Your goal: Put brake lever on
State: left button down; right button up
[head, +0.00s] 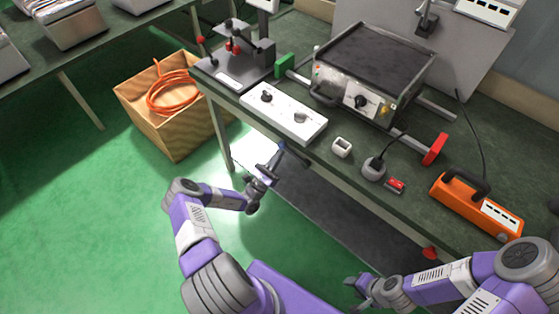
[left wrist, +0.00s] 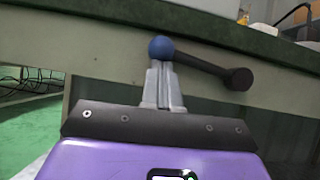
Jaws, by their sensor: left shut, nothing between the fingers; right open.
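The brake lever (left wrist: 205,63) is a dark rod with a blue ball at one end and a dark round hub at the table's front rail. In the left wrist view it slopes from the ball at upper left down to the hub at right. In the head view its blue ball (head: 281,146) shows just under the table's front edge. My left gripper (left wrist: 163,85) is shut and empty, its fingertips at or just below the ball; I cannot tell whether they touch. It also shows in the head view (head: 275,160). My right gripper (head: 357,287) is open and empty, low at the bottom.
The green-topped table (head: 318,143) holds a hot-plate device (head: 372,65), a white control panel (head: 283,112) and an orange tool (head: 476,205). A red-ended lever (head: 430,253) shows under its edge at right. A wooden crate (head: 180,135) stands left; green floor is free.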

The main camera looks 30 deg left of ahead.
aim_at(285, 141)
pick_arm(q)
jog(key=shift+r+m+g+h+p, duration=0.4)
jog(key=shift+r+m+h, duration=0.35)
jog(key=shift+m+h, duration=0.5)
jog(key=shift+r+m+g+h+p, duration=0.4)
jog(key=shift+r+m+h, duration=0.4)
jog(key=shift+m, duration=0.75)
jog(key=shift+r+m+g+h+p, duration=0.35)
jog(key=shift+r+m+h, duration=0.35)
jog(key=shift+m+h, duration=0.55)
jog(key=shift+w+r+m, duration=0.1)
jog(key=shift+m, duration=0.15)
jog(key=w+f+b+v, duration=0.1)
jog(key=f+b+v, duration=0.1)
jog(key=v, duration=1.1)
jog(key=shift+w+f+y+b, duration=0.15)
jog(key=shift+f+y+b, duration=0.15)
jog(key=shift+b, duration=0.4)
